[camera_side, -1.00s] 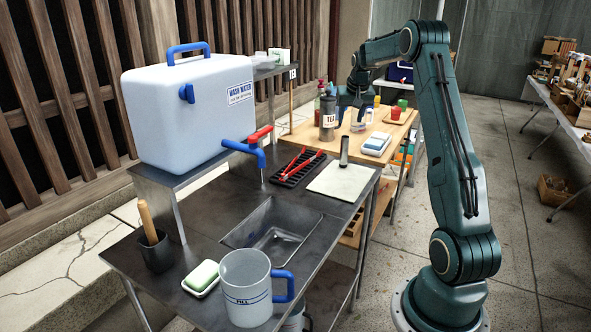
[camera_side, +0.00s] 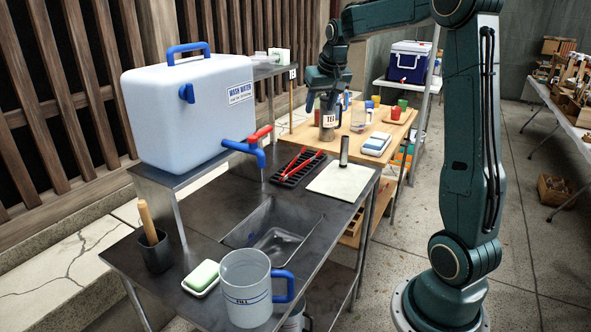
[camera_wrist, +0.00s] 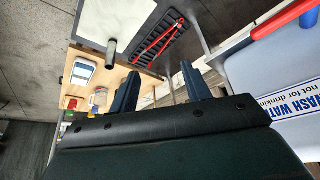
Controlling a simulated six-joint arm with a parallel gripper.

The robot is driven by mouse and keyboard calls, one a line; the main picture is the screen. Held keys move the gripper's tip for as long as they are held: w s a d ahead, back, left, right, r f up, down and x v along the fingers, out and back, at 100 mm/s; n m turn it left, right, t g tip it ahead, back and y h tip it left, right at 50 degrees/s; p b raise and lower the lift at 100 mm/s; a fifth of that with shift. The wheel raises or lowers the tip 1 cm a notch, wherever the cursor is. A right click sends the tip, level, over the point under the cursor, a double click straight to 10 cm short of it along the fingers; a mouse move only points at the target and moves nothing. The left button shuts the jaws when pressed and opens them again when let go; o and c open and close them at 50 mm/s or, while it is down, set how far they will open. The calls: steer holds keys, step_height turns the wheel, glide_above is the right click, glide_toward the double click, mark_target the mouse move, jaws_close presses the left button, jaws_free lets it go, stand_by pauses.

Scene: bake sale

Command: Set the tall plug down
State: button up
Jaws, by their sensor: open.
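The tall plug (camera_side: 344,150) looks like a slim dark grey cylinder. It stands upright at the far edge of a pale mat (camera_side: 340,184) on the metal sink table. In the wrist view the plug (camera_wrist: 111,50) shows at the mat's edge, with nothing touching it. My gripper (camera_side: 321,106) hangs beyond the plug and a little to its left, above the wooden table by the TEA canister (camera_side: 327,128). In the wrist view its two fingers (camera_wrist: 161,86) are spread apart with nothing between them.
A black rack with red tongs (camera_side: 297,167) lies left of the mat. The sink basin (camera_side: 270,235) is in front. The wash water tank (camera_side: 185,110) with its taps stands at left. Cups and a clear jug (camera_side: 359,118) crowd the wooden table (camera_side: 300,131).

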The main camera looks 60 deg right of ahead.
steer(key=s+a+r+n+y, duration=0.15)
steer(key=s+a, duration=0.25)
steer(key=a, duration=0.4)
steer(key=s+a+n+t, duration=0.1)
steer(key=s+a+n, duration=0.1)
steer(key=s+a, duration=0.45)
steer(key=s+a+n, duration=0.2)
steer(key=s+a, duration=0.1)
steer(key=a, duration=0.7)
steer(key=s+a+f+n+y, duration=0.1)
steer(key=s+a+f+n, duration=0.1)
steer(key=s, duration=0.6)
steer(key=a+f, duration=0.1)
steer(key=a, duration=0.1)
steer(key=shift+a+f+t, duration=0.3)
steer(key=shift+a+t, duration=0.1)
